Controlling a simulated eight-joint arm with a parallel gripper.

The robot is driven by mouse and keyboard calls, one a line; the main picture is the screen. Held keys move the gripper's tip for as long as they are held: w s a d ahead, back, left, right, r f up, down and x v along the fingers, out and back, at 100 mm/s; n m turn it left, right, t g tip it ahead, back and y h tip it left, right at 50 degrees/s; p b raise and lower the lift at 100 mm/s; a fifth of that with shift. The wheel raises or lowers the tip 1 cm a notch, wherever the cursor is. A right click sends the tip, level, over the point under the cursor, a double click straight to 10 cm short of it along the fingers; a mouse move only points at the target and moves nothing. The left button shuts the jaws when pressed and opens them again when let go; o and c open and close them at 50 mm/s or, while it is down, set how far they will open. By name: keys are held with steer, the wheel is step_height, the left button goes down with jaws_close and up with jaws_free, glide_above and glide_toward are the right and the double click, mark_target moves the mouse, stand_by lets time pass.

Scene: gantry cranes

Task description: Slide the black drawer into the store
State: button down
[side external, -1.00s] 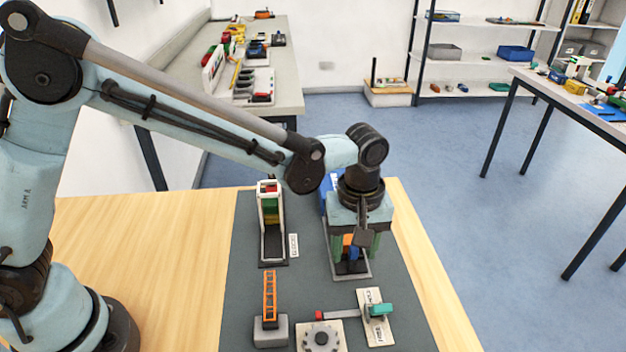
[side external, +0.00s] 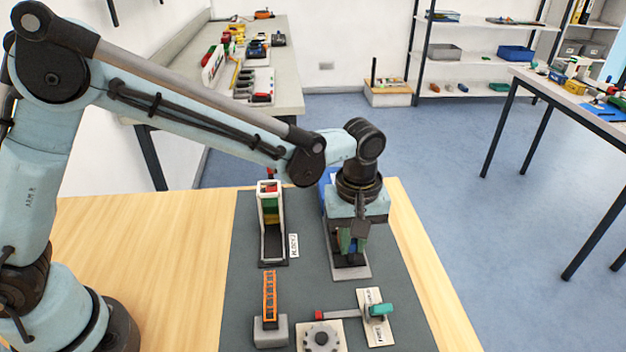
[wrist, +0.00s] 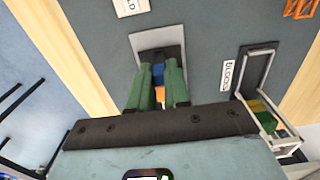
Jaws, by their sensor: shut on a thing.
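The black drawer (side external: 349,262) lies low on a pale grey base plate (side external: 352,273) under my gripper; its dark front also shows in the wrist view (wrist: 160,54). A blue upright piece (wrist: 157,73), apparently its handle, stands between my green fingers, with an orange part (wrist: 160,93) just behind it. My gripper (side external: 352,246) points down and is shut on the blue piece; the fingers also show in the wrist view (wrist: 158,76). A blue structure (side external: 327,192), perhaps the store, shows partly behind my gripper. The drawer's rear and the store's opening are hidden.
A white-framed block holder (side external: 271,222) labelled BLOCKS stands close to the left. The right strip of mat is clear.

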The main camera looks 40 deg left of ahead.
steer(key=shift+w+a, duration=4)
steer(key=shift+w, duration=0.1)
steer(key=c, duration=1)
jaws_free()
steer(key=shift+s, duration=0.1)
steer(key=shift+r, duration=0.1)
step_height(320, 180, up, 7)
